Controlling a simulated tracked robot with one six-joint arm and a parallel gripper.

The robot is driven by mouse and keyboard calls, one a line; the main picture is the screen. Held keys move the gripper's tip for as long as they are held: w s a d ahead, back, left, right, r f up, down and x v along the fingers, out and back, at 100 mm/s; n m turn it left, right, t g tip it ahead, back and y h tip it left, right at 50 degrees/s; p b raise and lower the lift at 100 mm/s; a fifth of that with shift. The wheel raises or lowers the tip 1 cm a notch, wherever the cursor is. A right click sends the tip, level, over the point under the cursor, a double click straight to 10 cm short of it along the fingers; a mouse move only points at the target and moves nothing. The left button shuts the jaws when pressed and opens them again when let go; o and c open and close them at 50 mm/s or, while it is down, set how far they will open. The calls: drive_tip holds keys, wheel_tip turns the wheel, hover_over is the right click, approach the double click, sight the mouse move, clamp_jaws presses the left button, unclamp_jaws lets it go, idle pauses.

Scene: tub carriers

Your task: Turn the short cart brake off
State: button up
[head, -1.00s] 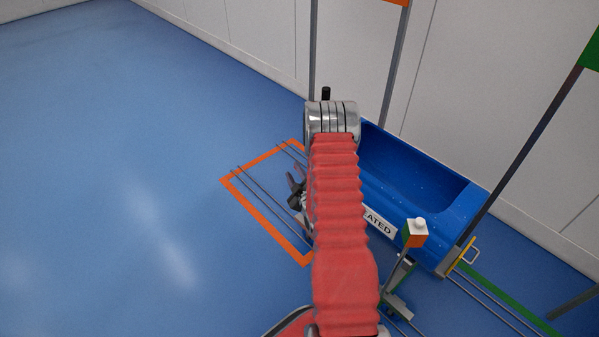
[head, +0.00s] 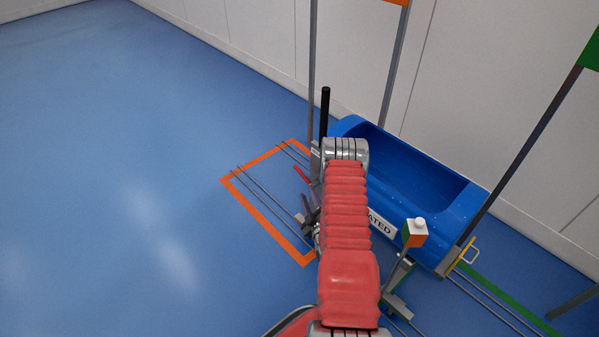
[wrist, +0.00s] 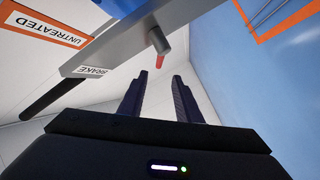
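The brake lever (wrist: 157,50) is a short grey stub with a red tip on a grey bar, beside a label reading BRAKE (wrist: 90,71). In the head view its red end (head: 302,174) shows just left of my arm, near the cart's post. My gripper (wrist: 160,75) is open and empty, its two dark fingers apart. The red tip lies just beyond the fingertips, roughly in line with the gap; I see no contact. In the head view my gripper (head: 307,216) is below the lever, partly hidden by my arm.
A blue tub (head: 460,205) stands right of my arm, its label partly hidden. A black handle (head: 325,112) rises behind my arm. An orange floor outline (head: 262,220) with rails lies left. A post with a white-topped box (head: 415,235) stands near right. The left floor is clear.

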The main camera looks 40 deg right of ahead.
sight(299, 172)
drive_tip(key=x, duration=1.3)
drive_tip(key=shift+w+d, duration=0.1)
drive_tip(key=shift+w, duration=0.15)
drive_tip(key=shift+c, duration=0.2)
clamp_jaws()
drive_tip(key=shift+d, duration=0.2)
drive_tip(key=shift+a, duration=0.15)
drive_tip(key=shift+w+a, duration=0.1)
drive_tip(key=shift+a, duration=0.05)
